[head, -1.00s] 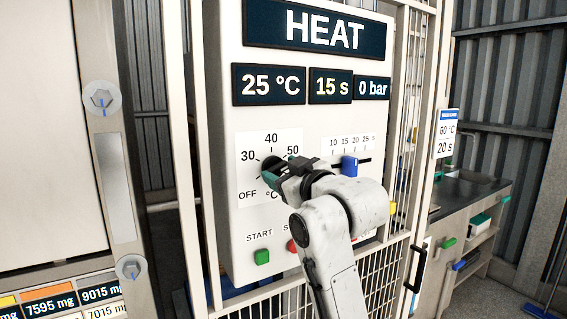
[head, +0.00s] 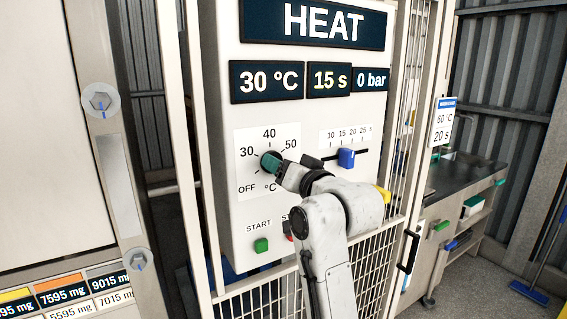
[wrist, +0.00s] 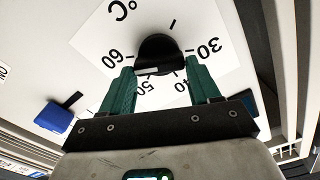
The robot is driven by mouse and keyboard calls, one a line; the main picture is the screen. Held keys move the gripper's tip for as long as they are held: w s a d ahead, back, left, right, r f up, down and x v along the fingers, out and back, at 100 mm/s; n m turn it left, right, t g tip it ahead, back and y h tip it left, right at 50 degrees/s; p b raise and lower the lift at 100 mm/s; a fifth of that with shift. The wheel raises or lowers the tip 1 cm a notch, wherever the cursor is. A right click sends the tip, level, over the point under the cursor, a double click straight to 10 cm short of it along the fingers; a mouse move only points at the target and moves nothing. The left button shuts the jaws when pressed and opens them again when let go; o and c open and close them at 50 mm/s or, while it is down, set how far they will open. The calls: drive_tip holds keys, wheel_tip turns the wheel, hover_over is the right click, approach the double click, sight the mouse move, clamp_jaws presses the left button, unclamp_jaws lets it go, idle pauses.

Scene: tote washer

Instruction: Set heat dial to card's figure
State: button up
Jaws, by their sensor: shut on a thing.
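The heat dial (wrist: 160,50) is a dark round knob on a white scale plate (head: 247,138) marked OFF, 30, 40, 50 and, in the wrist view, 60. My gripper (head: 271,163) is at the dial, its green fingers (wrist: 160,66) on either side of the knob and shut on it. A pale mark shows on the knob, but its exact setting is hard to read. The temperature display (head: 267,81) reads 30 °C. The card (head: 443,122) at the right reads 60 °C and 20 s. My gripper hides part of the scale in the head view.
A blue slider (head: 346,158) sits right of the dial; it also shows in the wrist view (wrist: 54,117). A green START button (head: 261,245) is below, with a red button partly behind my arm. Mesh fencing (head: 372,275) flanks the panel. A bench (head: 455,205) stands at right.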

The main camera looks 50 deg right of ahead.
drive_tip(key=shift+f+m, duration=0.25)
drive_tip(key=shift+m, duration=0.25)
drive_tip(key=o, duration=0.8)
drive_tip(key=shift+c, duration=0.2)
drive_tip(key=o, duration=0.3)
drive_tip(key=shift+r, duration=0.2)
drive_tip(key=p+v, duration=0.1)
drive_tip(key=v, duration=0.9)
drive_tip(key=shift+s, duration=0.4)
